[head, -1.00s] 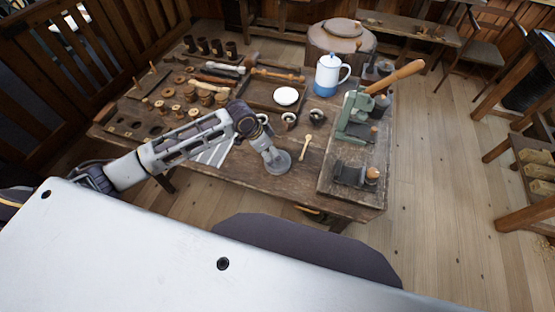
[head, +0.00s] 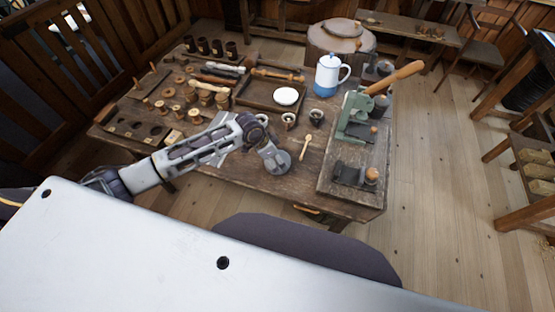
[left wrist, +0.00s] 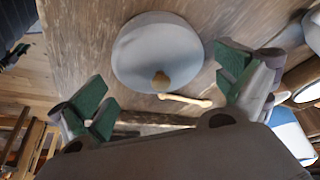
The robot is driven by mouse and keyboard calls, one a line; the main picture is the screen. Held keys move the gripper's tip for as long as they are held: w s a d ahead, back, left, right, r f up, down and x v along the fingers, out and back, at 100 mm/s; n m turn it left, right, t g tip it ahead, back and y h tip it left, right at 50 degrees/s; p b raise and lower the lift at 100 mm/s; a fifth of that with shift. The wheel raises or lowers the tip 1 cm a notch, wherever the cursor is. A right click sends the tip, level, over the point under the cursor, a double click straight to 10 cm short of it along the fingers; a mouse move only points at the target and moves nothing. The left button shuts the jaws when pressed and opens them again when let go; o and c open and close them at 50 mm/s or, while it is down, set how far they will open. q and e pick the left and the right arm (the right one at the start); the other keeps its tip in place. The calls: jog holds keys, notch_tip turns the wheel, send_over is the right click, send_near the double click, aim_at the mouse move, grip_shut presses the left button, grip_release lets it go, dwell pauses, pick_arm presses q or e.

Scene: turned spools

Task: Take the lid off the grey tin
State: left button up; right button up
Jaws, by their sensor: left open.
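The round grey lid (left wrist: 150,45) of the tin, with a small brown knob (left wrist: 160,79), fills the top middle of the left wrist view. The tin's side below it is hidden from that angle. In the head view the tin stands near the front of the workbench, left of a wooden spoon (head: 306,147), partly covered by my gripper. My left gripper (head: 271,152) is above the tin. Its green-padded fingers are open and spread to either side of the lid in the left wrist view, with nothing between them in their grip. My right gripper is not in view.
A white and blue pot (head: 328,76), small cups (head: 288,119) and a white dish (head: 286,96) stand behind the tin. A green lever press (head: 357,117) with a wooden handle stands to the right. Turned wooden pieces crowd the left. The bench's front edge is close.

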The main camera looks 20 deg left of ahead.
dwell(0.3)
pick_arm(q)
jog(key=c, duration=1.2)
jog(key=shift+s, duration=0.2)
jog(key=c, duration=0.3)
jog(key=shift+f, duration=0.1)
